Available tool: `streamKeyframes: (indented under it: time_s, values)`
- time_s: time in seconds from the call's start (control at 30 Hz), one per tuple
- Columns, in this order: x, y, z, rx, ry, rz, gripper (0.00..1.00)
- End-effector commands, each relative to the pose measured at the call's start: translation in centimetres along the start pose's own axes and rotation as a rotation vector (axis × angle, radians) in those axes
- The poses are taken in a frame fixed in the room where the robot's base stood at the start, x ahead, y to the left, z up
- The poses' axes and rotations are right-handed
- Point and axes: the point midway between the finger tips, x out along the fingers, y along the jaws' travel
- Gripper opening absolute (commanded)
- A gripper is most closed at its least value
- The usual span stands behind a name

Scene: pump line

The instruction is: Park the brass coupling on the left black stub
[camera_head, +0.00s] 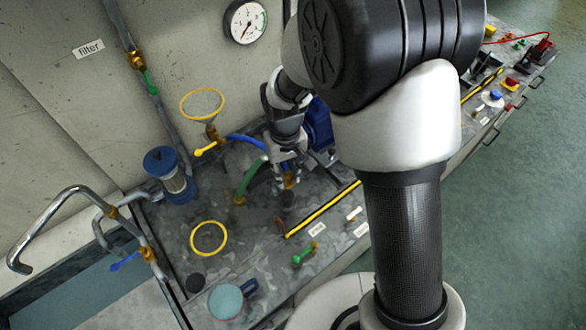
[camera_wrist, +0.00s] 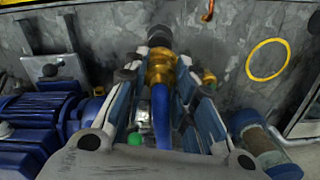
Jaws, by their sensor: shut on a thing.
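My gripper (camera_head: 287,172) is low over the grey bench and shut on the brass coupling (camera_head: 289,181). In the wrist view the coupling (camera_wrist: 161,66) sits between my gripper's fingertips (camera_wrist: 160,75), with a blue hose (camera_wrist: 162,112) running from it toward the camera. A black stub (camera_head: 287,198) is just below the coupling in the head view. It also shows just beyond the coupling in the wrist view (camera_wrist: 160,36). I cannot tell whether they touch. Another dark round stub (camera_head: 195,282) stands near the bench's front left, apart from my gripper.
A green hose (camera_head: 249,178) rises close to the left of my gripper. A blue motor (camera_head: 319,125) stands close to its right. A yellow ring (camera_head: 208,238) marks the bench, with a blue-topped mug (camera_head: 226,301) in front. A blue-capped filter (camera_head: 168,175) stands at the back left.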

Motion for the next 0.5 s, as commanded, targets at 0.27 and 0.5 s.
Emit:
streamKeyframes:
  time_s: [0.27,0.5]
  values:
    - [2.4,0.1,0.0,0.001,-0.001,0.0,0.0]
    - [4.8,0.1,0.0,0.002,-0.001,0.0,0.0]
